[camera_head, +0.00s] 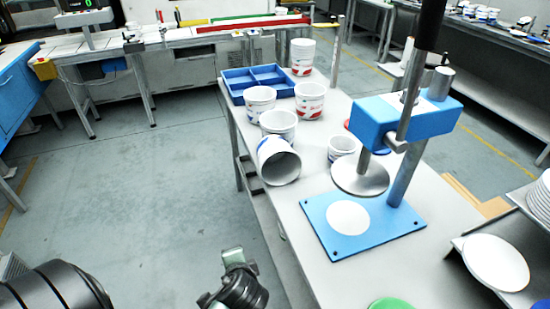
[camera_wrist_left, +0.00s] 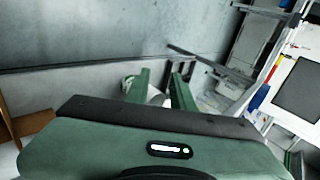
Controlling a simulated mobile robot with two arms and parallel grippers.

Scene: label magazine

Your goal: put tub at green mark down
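A white tub (camera_head: 278,160) lies tipped on its side near the table's left edge, its open mouth towards me. Several other white tubs stand upright behind it, one of them with blue markings (camera_head: 260,102). A green round mark (camera_head: 390,303) shows at the bottom edge of the head view, partly cut off. My left gripper (camera_head: 235,278) is low beside the table, over the floor and apart from the tubs. In the left wrist view its green fingers (camera_wrist_left: 162,90) are apart; a pale thing shows between them, but I cannot tell what. My right gripper is not in view.
A blue press (camera_head: 415,118) with a metal plate stands over a blue base (camera_head: 395,221) bearing a white disc. A blue divided tray (camera_head: 255,78) is at the table's far end. White plates (camera_head: 495,262) are at the right. Free tabletop lies before the press base.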

